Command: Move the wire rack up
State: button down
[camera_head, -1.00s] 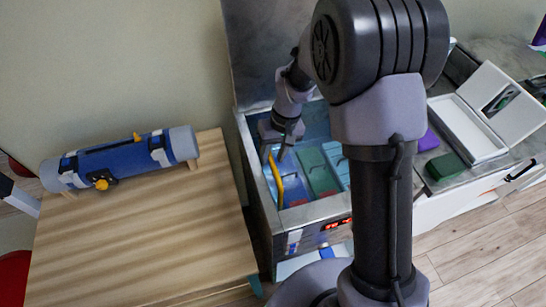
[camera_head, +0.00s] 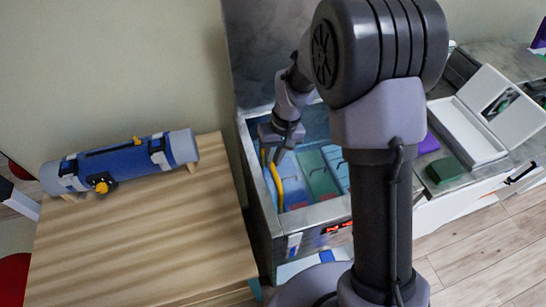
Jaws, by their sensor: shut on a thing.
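My gripper (camera_head: 273,150) reaches down into the open metal tank (camera_head: 312,213) from its left rear side. Its jaws are shut on a yellow handle (camera_head: 277,188), which looks like part of the wire rack; the rest of the rack is mostly hidden by the tank wall and my arm. Inside the tank are a blue pack (camera_head: 296,192) and a green pack (camera_head: 318,174), with another blue pack partly behind my arm. The lid (camera_head: 265,60) stands open at the back.
A wooden table (camera_head: 150,235) on the left bears a blue roll with straps (camera_head: 125,161) on a stand. On the right, a counter holds a white open box (camera_head: 467,130) and a dark green block (camera_head: 445,170). My arm blocks the tank's right part.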

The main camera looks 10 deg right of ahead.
jog(key=shift+r, duration=0.1)
dwell(0.8)
notch_tip(320, 180, up, 15)
jog(key=p, duration=1.1)
jog(key=shift+w+r, duration=0.15)
jog(key=shift+r, duration=0.05)
jog(key=c, duration=1.4)
grip_release()
jog(key=d+r+p, duration=0.3)
jog(key=r+p, duration=0.2)
jog(key=r, duration=1.2)
jog(key=shift+w+d, duration=0.15)
jog(key=shift+w, duration=0.1)
